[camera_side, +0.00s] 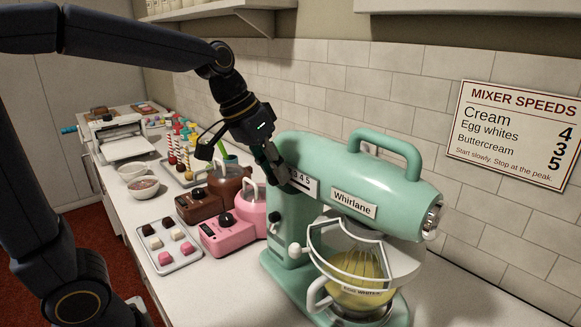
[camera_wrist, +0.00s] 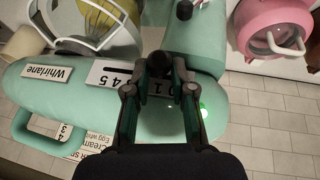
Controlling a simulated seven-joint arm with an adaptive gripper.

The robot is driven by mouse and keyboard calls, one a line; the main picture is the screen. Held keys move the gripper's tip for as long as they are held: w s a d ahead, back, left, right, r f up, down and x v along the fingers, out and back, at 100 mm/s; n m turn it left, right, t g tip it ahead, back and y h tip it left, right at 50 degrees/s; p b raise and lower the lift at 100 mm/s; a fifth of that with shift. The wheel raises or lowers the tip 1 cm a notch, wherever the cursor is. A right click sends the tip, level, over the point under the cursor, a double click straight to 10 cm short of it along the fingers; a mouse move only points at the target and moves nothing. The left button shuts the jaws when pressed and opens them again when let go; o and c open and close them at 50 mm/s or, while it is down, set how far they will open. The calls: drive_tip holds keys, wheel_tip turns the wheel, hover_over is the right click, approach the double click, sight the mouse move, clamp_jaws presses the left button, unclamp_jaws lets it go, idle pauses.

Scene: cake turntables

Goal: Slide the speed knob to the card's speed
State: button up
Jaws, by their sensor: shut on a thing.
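The mint-green mixer (camera_side: 345,180) stands on the counter, with a numbered speed plate (camera_side: 303,182) on its side. The wrist view shows the plate (camera_wrist: 112,78) with a dark slot and a 4 and 5 toward the Whirlane label. My gripper (camera_side: 275,166) reaches down to the plate's rear part. The speed card (camera_side: 515,135) on the wall lists Cream 4, Egg whites 3, Buttercream 5. The bowl's small label (camera_side: 366,292) seems to read egg whites.
A pink machine (camera_side: 228,238) and a brown one (camera_side: 198,205) stand left of the mixer. A tray of small sweets (camera_side: 160,258) lies in front of them. The mixer's top handle (camera_side: 385,145) rises beside my gripper. The counter right of the mixer is clear.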

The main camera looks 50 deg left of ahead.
clamp_jaws()
drive_tip(key=shift+d, duration=0.1)
drive_tip(key=d, duration=0.2)
drive_tip(key=shift+d, duration=0.4)
drive_tip(key=o, duration=0.8)
unclamp_jaws()
drive_tip(key=shift+o, duration=0.2)
drive_tip(key=v, duration=1.2)
